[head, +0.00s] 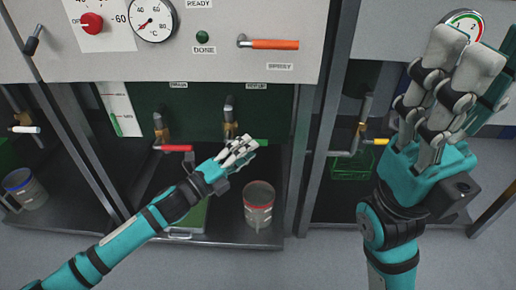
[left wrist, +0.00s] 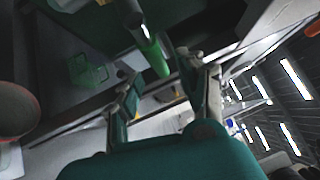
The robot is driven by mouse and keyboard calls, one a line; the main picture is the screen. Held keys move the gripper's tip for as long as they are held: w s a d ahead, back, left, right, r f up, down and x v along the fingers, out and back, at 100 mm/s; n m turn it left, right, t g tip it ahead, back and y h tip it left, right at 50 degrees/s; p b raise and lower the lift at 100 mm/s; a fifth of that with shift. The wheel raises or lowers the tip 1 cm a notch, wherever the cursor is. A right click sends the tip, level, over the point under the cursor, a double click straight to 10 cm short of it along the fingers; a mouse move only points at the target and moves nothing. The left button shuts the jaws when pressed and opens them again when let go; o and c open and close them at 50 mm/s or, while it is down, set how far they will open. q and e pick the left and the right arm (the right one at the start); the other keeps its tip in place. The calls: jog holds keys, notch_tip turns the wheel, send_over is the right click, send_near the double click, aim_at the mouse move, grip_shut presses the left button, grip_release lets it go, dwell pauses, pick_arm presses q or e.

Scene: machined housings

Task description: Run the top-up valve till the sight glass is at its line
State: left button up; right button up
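The sight glass (head: 118,108) is a pale strip at the left with a small green part low on it; its line is too small to make out. The top-up valve (head: 230,118) hangs under its label in the middle bay. Its green handle (head: 262,142) points right and is partly behind my left gripper (head: 243,150). In the left wrist view, the green handle (left wrist: 154,57) lies just beyond the gap between the open fingers (left wrist: 165,95); contact is not clear. My right gripper (head: 466,58) is raised at the right, fingers up, apparently open and empty.
The red-handled drain valve (head: 178,148) is just left. A yellow-handled valve (head: 376,141) is in the right bay.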

pick_arm(q)
jog(key=shift+b+x, duration=0.5)
jog(key=shift+x, duration=1.6)
jog(key=shift+c, duration=0.5)
grip_shut()
